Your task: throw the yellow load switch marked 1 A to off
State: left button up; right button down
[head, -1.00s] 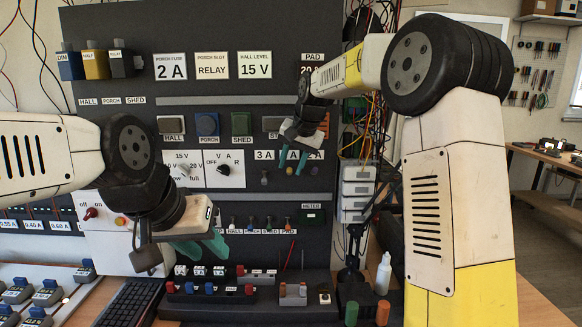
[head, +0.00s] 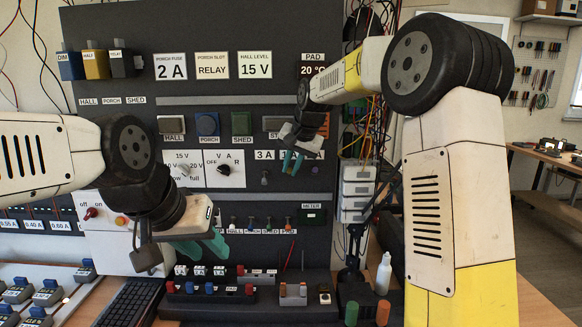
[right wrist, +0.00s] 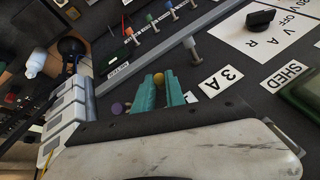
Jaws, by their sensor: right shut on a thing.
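The yellow load switch (right wrist: 158,79) shows its round yellow knob between the teal fingers of my right gripper (right wrist: 158,92) in the right wrist view. My right gripper (head: 291,164) is shut on it, and in the head view it hides the switch and most of its label. I cannot read the 1 A mark or tell the lever's position. The grey switch (right wrist: 190,46) beside the 3 A label (right wrist: 221,82) is on one side, and a purple knob (right wrist: 117,109) is on the other. My left gripper (head: 203,246) is open and empty, low in front of the board.
A black rotary selector (head: 224,170) sits left of the load switches. A row of small coloured toggles (head: 268,223) lies below them. Loose wires and white boxes (head: 357,188) are close on the right. A keyboard (head: 130,300) lies below my left gripper.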

aim_at(287, 179)
jog(key=shift+s+f+t, duration=0.4)
jog(key=shift+f+t, duration=0.1)
jog(key=shift+t, duration=0.5)
jog(key=shift+s+f+n+t+y, duration=0.15)
jog(key=shift+f+t, duration=0.35)
jog(key=shift+t, duration=0.55)
jog(key=shift+f+n+t+y, duration=0.1)
jog(key=shift+f+n+t, duration=0.15)
jog(key=shift+f+t, duration=0.55)
jog(key=shift+s+f+n+t+y, duration=0.1)
jog(key=shift+f+n+t, duration=0.15)
jog(key=shift+t, duration=1)
jog(key=shift+w+f+t+y, duration=0.15)
jog(key=shift+f+t+y, duration=0.2)
jog(key=shift+t, duration=0.75)
jog(key=shift+n, duration=0.25)
jog(key=c, duration=1.4)
grip_release()
